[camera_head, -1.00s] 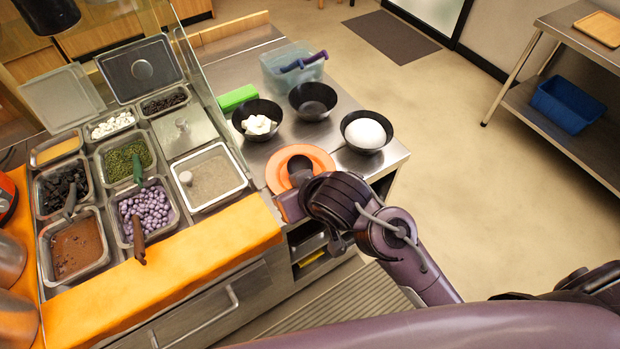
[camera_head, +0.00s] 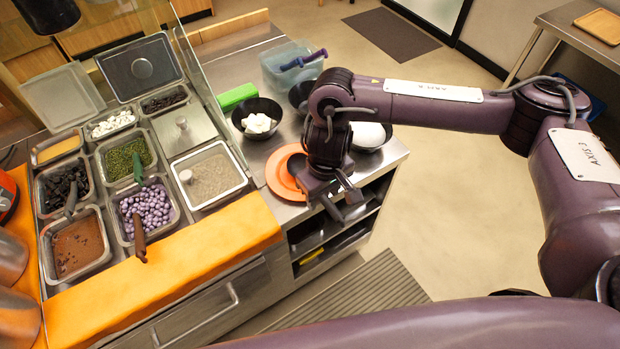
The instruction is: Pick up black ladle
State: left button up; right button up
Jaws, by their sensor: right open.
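A black-handled ladle (camera_head: 71,198) stands in the pan of dark chunks at the left, its handle leaning toward the front. I cannot tell whether this is the task's black ladle. A dark rounded shape (camera_head: 296,164) also shows on the orange plate (camera_head: 277,173), partly hidden by my right wrist. My right gripper (camera_head: 342,205) is open and points down at the counter's front right edge, beside the orange plate. Nothing is visible between its fingers. It is far right of the topping pans. My left gripper is not in view.
Other pans hold purple beans (camera_head: 148,208), green bits and brown powder, some with utensils. Bowls (camera_head: 257,117) stand behind the plate, two partly covered by my right arm. A clear bin (camera_head: 292,68) is behind them. An orange board (camera_head: 165,262) fronts the pans.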

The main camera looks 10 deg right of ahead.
aim_at(330, 205)
jog(key=shift+w+d+m+h, duration=0.15)
jog(key=shift+d+m+h, duration=0.15)
jog(key=shift+d, duration=0.5)
jog(key=shift+d+f, duration=0.2)
jog(key=shift+f, duration=0.05)
notch_tip(330, 205, down, 5)
jog(key=shift+w+d+f+b, duration=0.1)
jog(key=shift+f+b, duration=0.05)
jog(key=shift+b, duration=0.55)
jog(key=shift+w+f, duration=0.1)
jog(key=shift+f, duration=0.65)
grip_shut()
jog(key=shift+r, duration=0.1)
